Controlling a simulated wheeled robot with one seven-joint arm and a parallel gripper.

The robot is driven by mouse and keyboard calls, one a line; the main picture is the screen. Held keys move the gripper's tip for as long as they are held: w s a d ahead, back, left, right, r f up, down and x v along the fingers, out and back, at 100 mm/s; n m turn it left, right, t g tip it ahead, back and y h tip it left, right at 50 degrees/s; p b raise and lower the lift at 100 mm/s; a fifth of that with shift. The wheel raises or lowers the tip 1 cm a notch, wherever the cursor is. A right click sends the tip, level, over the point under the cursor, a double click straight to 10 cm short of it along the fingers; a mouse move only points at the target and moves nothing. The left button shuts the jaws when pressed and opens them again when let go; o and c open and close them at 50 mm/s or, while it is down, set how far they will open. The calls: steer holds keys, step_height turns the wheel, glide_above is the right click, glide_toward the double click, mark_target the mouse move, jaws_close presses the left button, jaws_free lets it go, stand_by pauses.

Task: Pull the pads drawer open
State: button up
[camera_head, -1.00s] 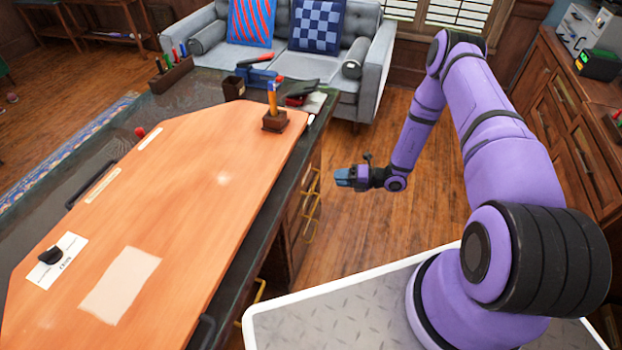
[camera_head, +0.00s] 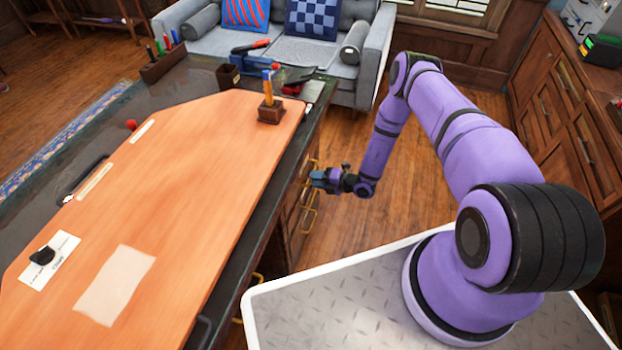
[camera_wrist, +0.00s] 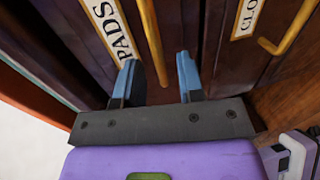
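The pads drawer (camera_wrist: 75,40) is in the wrist view, a dark wood front with a "PADS" label (camera_wrist: 111,30). Its brass bar handle (camera_wrist: 152,35) runs from the top edge down to between my fingers. My gripper (camera_wrist: 160,77) is open, with one blue fingertip on each side of the handle's line and gaps showing on both sides. In the head view my gripper (camera_head: 315,179) is at the desk's drawer side, beside the brass handles. The drawer front is mostly hidden there by the desk top. I cannot tell whether the fingers touch the drawer front.
A second drawer with a label starting "CLO" (camera_wrist: 245,18) and its own brass handle (camera_wrist: 293,28) lies to the right in the wrist view. The desk (camera_head: 262,215) has a large orange board (camera_head: 190,190) on top. Open wood floor (camera_head: 345,225) lies right of the desk.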

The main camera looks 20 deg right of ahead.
steer(key=shift+x, duration=1.2)
jaws_close()
steer(key=f+v, duration=0.3)
steer(key=v, duration=1.3)
steer(key=d+f+v, duration=0.1)
steer(key=f+v, duration=0.3)
steer(key=v, duration=1.3)
steer(key=shift+s+d, duration=0.3)
steer(key=shift+s, duration=0.15)
jaws_free()
steer(key=v, duration=1)
steer(key=shift+s+d, duration=0.25)
steer(key=shift+d, duration=0.05)
